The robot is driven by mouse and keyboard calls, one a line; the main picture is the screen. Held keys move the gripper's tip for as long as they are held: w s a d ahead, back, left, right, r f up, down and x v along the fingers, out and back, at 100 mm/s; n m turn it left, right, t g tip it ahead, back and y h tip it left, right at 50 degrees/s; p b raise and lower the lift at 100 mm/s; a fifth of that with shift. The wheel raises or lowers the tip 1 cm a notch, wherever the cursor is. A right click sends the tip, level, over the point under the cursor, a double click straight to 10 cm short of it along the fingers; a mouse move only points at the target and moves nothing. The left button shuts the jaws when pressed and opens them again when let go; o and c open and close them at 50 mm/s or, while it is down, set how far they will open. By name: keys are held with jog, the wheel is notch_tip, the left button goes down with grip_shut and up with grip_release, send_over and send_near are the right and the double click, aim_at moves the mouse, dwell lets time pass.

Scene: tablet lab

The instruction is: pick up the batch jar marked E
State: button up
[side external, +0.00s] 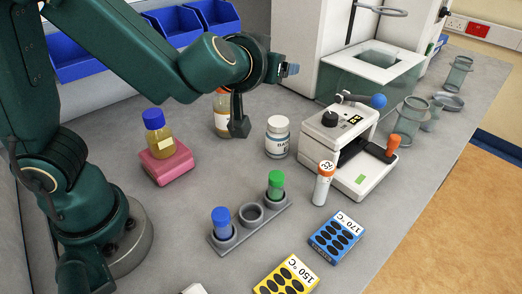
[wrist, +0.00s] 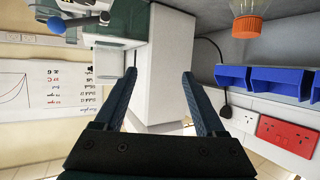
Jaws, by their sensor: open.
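I cannot read the letter E on any jar. An amber jar (side external: 221,122) stands behind my gripper (side external: 239,124) in the side view, its top hidden by my arm. A blue-capped amber jar (side external: 157,136) with a pale label sits on a pink block. In the wrist view, the fingers of my gripper (wrist: 160,76) are spread apart with nothing between them. An orange-capped jar (wrist: 247,22) shows there at the top right, upside down and cut off by the edge, clear of the fingers.
A white labelled jar (side external: 277,138) stands right of my gripper. A grey rack (side external: 228,240) holds blue-capped and green-capped tubes around an empty hole. An orange-capped tube (side external: 323,184), white instrument (side external: 362,172), blue card (side external: 336,238) and yellow card (side external: 287,277) are also on the bench. Blue bins (side external: 75,55) line the back.

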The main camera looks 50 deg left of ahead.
aim_at(275, 129)
notch_tip(275, 129, down, 14)
jog(key=shift+f, duration=0.1)
jog(key=shift+x, duration=3.75)
jog(key=shift+w+d, duration=0.1)
jog(key=shift+d, duration=0.1)
grip_shut()
